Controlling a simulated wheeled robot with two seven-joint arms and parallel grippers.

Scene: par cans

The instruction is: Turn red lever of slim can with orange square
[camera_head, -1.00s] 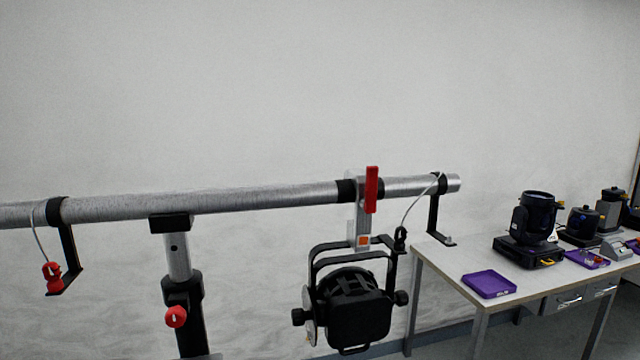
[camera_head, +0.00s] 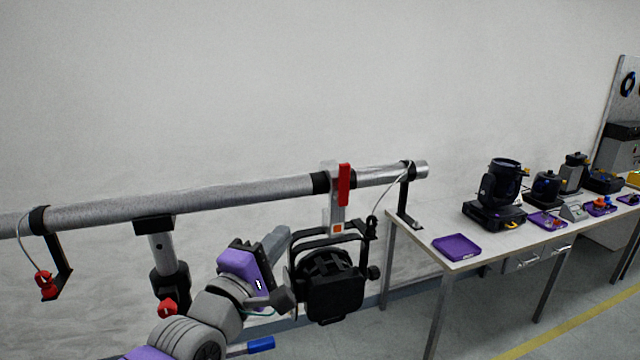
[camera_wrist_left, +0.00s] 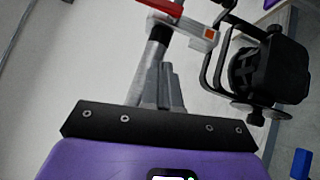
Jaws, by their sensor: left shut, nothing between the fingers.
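The slim black par can (camera_head: 334,285) hangs under the horizontal silver pipe (camera_head: 230,194) from a silver clamp with an orange square (camera_head: 337,228). Its red lever (camera_head: 344,184) stands upright at the front of the clamp. In the left wrist view the lever (camera_wrist_left: 160,6) shows at the top, with the orange square (camera_wrist_left: 209,33) and the can (camera_wrist_left: 268,70) to its right. My left gripper (camera_head: 283,236) is shut and empty, below the pipe and left of the can's yoke. It also shows in the left wrist view (camera_wrist_left: 160,75), pointing toward the pipe. My right gripper is out of view.
A black post with a red knob (camera_head: 168,307) supports the pipe. A black bracket with a red clip (camera_head: 45,284) hangs at left, another bracket (camera_head: 405,205) near the right end. A table (camera_head: 400,211) at right carries a purple tray (camera_head: 456,247) and a moving-head light (camera_head: 497,195).

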